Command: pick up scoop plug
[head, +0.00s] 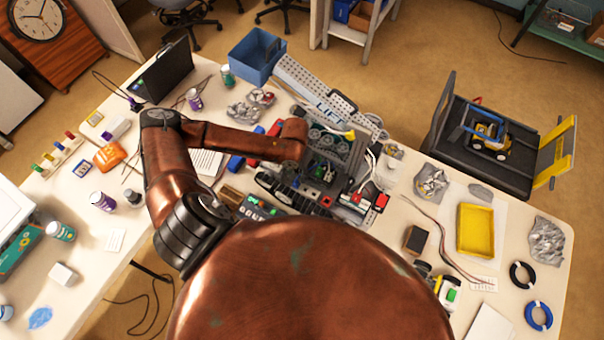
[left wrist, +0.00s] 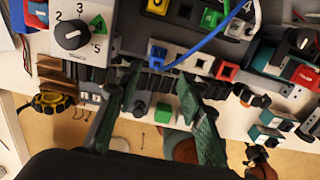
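I cannot tell for certain which piece is the scoop plug. In the left wrist view a row of plugs and sockets (left wrist: 190,60) lies past my fingertips, with a blue cable (left wrist: 215,42) running across it. My left gripper (left wrist: 158,85) is open, its two dark green fingers apart and nothing clearly held between them. A green block (left wrist: 163,112) and a small dark knob (left wrist: 140,108) show in the gap, lower down. In the head view my left arm reaches over the dark electronics assembly (head: 328,170); its fingers are hard to make out there. My right gripper is not in view.
My copper body hides the near middle.

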